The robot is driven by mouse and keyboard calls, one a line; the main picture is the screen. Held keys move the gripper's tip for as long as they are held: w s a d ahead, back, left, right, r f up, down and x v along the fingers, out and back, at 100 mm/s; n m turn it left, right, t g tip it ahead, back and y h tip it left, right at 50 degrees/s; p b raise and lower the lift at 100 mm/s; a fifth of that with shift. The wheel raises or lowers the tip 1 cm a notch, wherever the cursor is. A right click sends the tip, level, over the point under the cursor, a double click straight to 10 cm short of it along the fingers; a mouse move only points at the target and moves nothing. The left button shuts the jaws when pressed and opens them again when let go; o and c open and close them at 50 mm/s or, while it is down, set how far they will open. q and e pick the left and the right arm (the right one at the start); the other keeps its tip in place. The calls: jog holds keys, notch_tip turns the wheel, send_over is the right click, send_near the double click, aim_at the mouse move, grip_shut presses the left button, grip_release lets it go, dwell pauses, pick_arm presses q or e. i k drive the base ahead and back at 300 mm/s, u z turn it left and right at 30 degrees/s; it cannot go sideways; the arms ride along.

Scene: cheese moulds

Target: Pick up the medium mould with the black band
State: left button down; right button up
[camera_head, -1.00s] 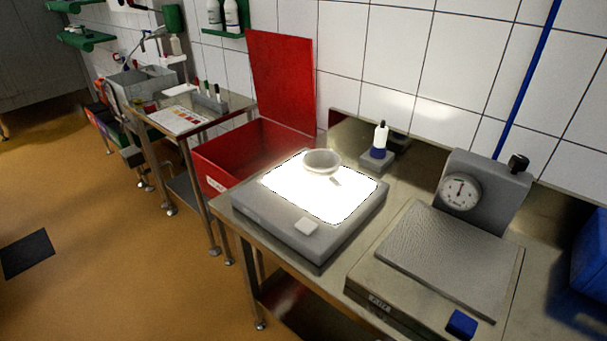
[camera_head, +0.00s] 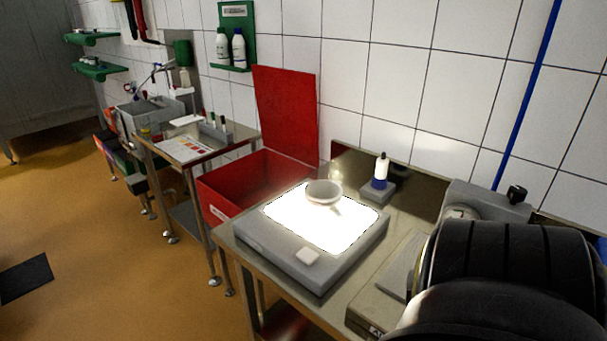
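One round, pale mould (camera_head: 323,192) stands on the bright top of a grey light box (camera_head: 345,262) on the steel table. No black band can be made out on it at this size. A dark, rounded part of my own arm fills the lower right of the view and covers most of the weighing scale. Neither of my grippers shows, and nothing is seen touching the mould.
An open red bin (camera_head: 246,182) stands left of the light box, its lid raised. A small bottle with a blue base (camera_head: 381,172) is behind the box. The scale (camera_head: 392,283) is partly hidden at right. A side table (camera_head: 195,150) stands further left.

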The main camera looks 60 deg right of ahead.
aim_at(324, 199)
jog(key=k, duration=0.3)
jog(key=z, duration=0.85)
